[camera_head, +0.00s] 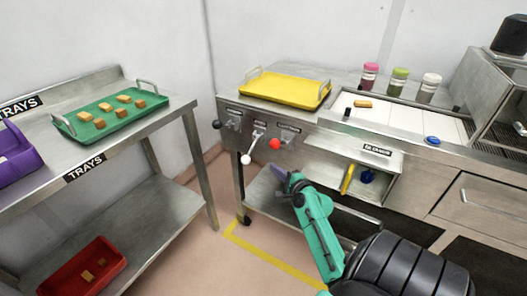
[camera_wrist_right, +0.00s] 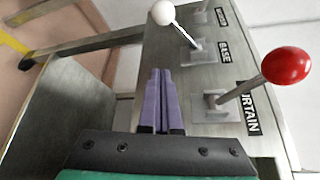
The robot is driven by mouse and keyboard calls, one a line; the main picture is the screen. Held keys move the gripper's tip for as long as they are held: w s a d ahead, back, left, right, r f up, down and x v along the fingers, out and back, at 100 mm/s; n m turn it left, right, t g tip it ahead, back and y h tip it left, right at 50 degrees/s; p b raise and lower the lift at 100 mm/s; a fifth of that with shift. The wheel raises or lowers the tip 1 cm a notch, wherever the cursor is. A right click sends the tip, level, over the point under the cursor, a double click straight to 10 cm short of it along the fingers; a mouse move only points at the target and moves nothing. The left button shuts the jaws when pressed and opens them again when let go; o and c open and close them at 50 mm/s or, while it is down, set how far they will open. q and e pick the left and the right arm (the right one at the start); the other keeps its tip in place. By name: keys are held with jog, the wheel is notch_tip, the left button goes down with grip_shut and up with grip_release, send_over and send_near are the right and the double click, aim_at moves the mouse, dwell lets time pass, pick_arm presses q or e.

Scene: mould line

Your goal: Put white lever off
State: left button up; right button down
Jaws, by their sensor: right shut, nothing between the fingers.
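The white lever (camera_head: 246,159) is on the front panel of the steel counter, its white knob hanging low and out from its plate. In the right wrist view the white knob (camera_wrist_right: 163,12) is at the top, its rod running to a plate beside the label BASE. My right gripper (camera_head: 282,173) is shut and empty, below and to the right of the white knob in the head view. Its purple fingers (camera_wrist_right: 160,75) lie together in the wrist view, pointing toward the white lever but apart from it. My left gripper is not in view.
A red-knobbed lever (camera_head: 274,143) is just right of the white one, close above my gripper; it also shows in the wrist view (camera_wrist_right: 286,65). A black-knobbed lever (camera_head: 216,125) is to the left. A yellow tray (camera_head: 285,88) lies above on the counter. Floor in front is clear.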

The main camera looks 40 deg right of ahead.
aim_at(251, 150)
jog(key=w+a+p, duration=0.1)
jog(key=w+a, duration=0.1)
jog(key=w, duration=0.6)
jog(key=shift+w+f, duration=0.2)
jog(key=shift+w, duration=0.1)
jog(key=shift+d, duration=0.1)
